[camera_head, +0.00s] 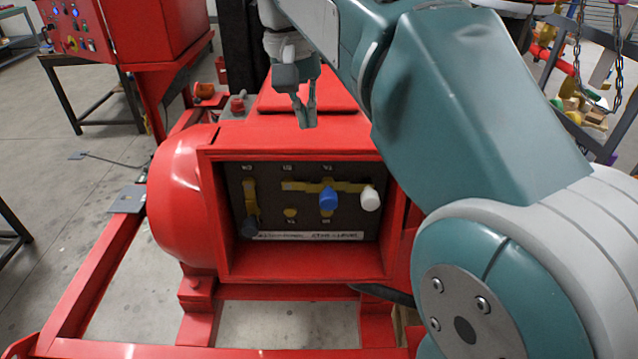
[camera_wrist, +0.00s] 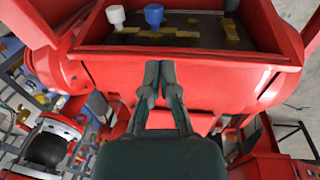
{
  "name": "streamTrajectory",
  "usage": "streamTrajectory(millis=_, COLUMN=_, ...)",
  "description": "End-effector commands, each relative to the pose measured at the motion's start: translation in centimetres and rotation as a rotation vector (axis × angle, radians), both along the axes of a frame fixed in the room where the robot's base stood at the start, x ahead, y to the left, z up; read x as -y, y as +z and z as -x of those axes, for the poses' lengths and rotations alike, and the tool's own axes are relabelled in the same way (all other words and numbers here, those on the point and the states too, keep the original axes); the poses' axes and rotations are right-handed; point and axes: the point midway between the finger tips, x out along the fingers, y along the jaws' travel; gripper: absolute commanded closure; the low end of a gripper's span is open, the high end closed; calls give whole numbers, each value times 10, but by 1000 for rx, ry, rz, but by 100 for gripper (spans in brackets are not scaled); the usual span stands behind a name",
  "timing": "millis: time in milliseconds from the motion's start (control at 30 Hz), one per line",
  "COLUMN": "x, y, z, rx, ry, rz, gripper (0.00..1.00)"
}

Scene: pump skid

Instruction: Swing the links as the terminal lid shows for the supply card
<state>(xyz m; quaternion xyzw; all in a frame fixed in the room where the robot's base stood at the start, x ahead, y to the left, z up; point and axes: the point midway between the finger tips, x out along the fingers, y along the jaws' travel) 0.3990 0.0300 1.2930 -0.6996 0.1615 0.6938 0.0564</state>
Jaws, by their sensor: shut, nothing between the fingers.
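The open red terminal box (camera_head: 222,256) on the motor shows a dark board with brass links. A dark-knobbed link (camera_head: 250,205) hangs upright at the left. Brass links run across the top toward a blue knob (camera_head: 328,198) and a white knob (camera_head: 370,198). A lone brass post (camera_head: 290,213) sits low in the middle. The white label strip (camera_head: 310,235) is only partly legible. The red lid (camera_head: 305,95) appears raised behind the box; its inner face is hidden. My gripper (camera_head: 306,122) is shut and empty above the box; the wrist view shows its fingertips together (camera_wrist: 160,66).
A red control cabinet (camera_head: 125,35) with lit buttons stands at the back left. The red skid frame (camera_head: 95,265) runs along the floor at the left. Chains (camera_head: 590,70) and a cluttered rack are at the right. The space before the box opening looks clear.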

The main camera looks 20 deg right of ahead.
Motion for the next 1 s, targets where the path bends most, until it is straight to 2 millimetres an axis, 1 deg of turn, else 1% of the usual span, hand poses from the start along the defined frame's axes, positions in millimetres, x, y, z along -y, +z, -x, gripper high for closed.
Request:
streamTrajectory(millis=100, x=6, y=-15, z=1, rx=-3, ry=-4, rz=-1, gripper=100)
streamTrajectory(millis=267, x=5, y=-42, z=2, rx=-3, ry=-3, rz=2, gripper=100)
streamTrajectory(millis=433, x=7, y=-73, z=3, rx=-4, ry=-3, rz=4, gripper=100)
streamTrajectory(millis=600, x=14, y=-103, z=3, rx=-3, ry=-3, rz=3, gripper=100)
streamTrajectory(millis=700, x=17, y=-117, z=3, rx=-2, ry=-2, rz=1, gripper=100)
streamTrajectory(millis=833, x=20, y=-129, z=3, rx=-1, ry=-2, rz=0, gripper=100)
streamTrajectory(millis=1000, x=19, y=-133, z=2, rx=1, ry=-2, rz=2, gripper=100)
